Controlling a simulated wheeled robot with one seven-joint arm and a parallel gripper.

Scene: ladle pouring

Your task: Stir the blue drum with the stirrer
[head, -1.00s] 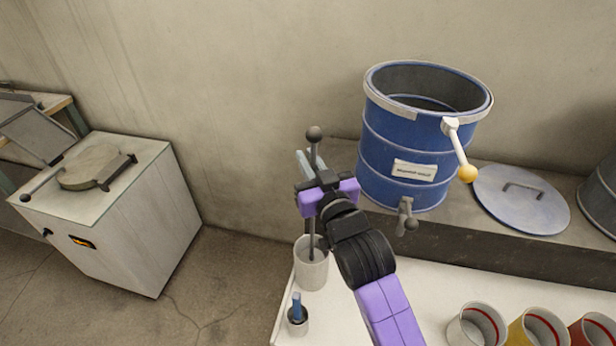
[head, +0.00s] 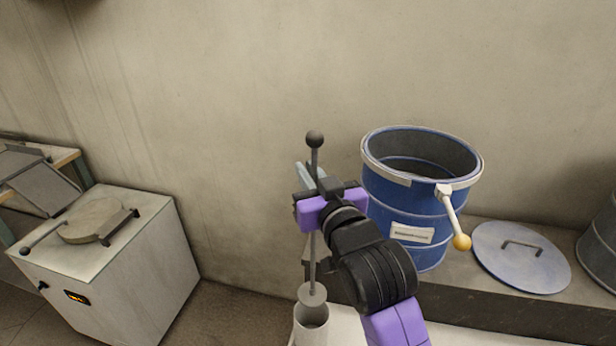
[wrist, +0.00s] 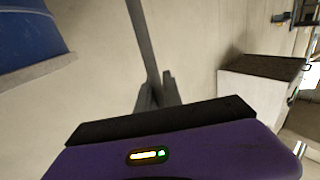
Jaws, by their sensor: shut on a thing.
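The blue drum (head: 403,215) stands open on a ledge at the right in the head view, with a white label and a lever with a yellow knob (head: 461,242). Its edge also shows at the upper left of the wrist view (wrist: 30,35). My gripper (head: 312,190) is shut on the stirrer, a grey rod (head: 313,255) with a dark ball on top and a disc at its lower end. The stirrer hangs upright, left of the drum. Its disc is at the mouth of the pale holder (head: 310,330). In the wrist view the rod (wrist: 146,45) passes between the fingers.
The drum's lid (head: 521,257) lies on the ledge right of the drum. A grey container (head: 602,245) stands at the right edge. A white cabinet (head: 120,270) with a round plate on top stands at the left. A plain wall is behind.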

